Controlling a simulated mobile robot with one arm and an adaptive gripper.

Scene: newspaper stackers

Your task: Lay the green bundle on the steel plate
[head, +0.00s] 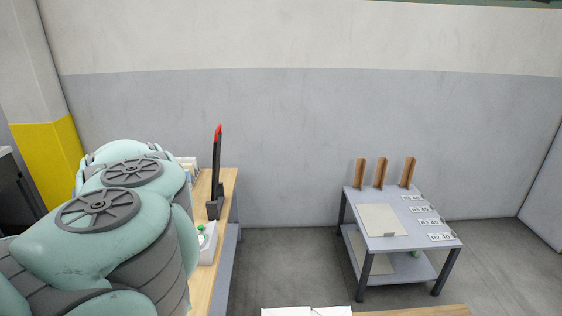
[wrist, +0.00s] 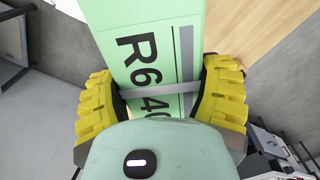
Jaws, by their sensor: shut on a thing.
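The green bundle (wrist: 150,50) fills the upper middle of the wrist view, with dark print on its face and a grey strap across it. My gripper (wrist: 163,85) has its yellow ribbed fingers on both sides of the bundle, shut on it. In the head view my arm hides both gripper and bundle. A pale flat plate (head: 383,219) lies on the left part of a grey table (head: 408,237) at the right. I cannot tell whether this is the steel plate. It looks bare.
The grey table has wooden uprights (head: 382,173) at its back and several white labels (head: 428,222) on its right. A wooden-topped bench (head: 228,187) with a black, red-tipped post (head: 216,170) stands beside my arm. Grey floor (head: 290,258) lies open between bench and table.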

